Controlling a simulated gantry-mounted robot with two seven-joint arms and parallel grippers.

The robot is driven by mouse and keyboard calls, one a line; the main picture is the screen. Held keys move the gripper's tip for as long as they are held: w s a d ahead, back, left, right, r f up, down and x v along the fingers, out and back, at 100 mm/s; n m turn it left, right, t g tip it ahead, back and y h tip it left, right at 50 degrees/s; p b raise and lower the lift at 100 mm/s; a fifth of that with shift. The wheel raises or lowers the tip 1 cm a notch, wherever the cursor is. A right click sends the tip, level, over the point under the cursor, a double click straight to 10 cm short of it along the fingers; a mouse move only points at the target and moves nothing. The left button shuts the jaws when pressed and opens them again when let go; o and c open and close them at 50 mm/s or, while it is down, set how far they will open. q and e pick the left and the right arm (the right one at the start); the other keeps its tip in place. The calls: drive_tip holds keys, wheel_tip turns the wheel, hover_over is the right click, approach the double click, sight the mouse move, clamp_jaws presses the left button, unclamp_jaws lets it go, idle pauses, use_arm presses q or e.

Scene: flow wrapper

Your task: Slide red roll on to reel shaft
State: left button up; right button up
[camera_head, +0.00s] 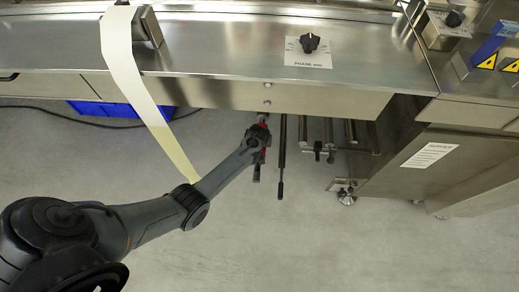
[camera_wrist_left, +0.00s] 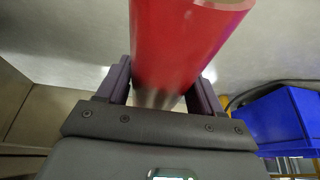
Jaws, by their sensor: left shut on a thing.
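The red roll (camera_wrist_left: 180,40) fills the upper middle of the left wrist view, between the two fingers of my left gripper (camera_wrist_left: 162,88). The gripper is shut on it. The open end of the roll's core shows at the top of that view. In the head view only a small part of the red roll (camera_head: 263,155) shows beside my left gripper (camera_head: 260,134), just below the machine's front edge. Dark and metal shafts (camera_head: 282,150) hang to the right of it. I cannot tell which is the reel shaft, or whether the roll touches one. My right gripper is not in view.
A pale film strip (camera_head: 130,75) runs from the machine top down behind my left arm. A blue crate (camera_wrist_left: 275,118) stands on the floor, right in the wrist view. A steel cabinet (camera_head: 425,160) stands to the right. The floor in front is clear.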

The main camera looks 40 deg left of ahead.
use_arm(q)
drive_tip(key=shift+w+a+b, duration=0.45)
drive_tip(key=shift+w+a, duration=0.1)
drive_tip(key=shift+w, duration=0.15)
drive_tip(key=shift+w+a, duration=0.7)
drive_tip(key=shift+w, duration=0.3)
drive_tip(key=o, duration=1.2)
drive_tip(key=shift+o, duration=0.2)
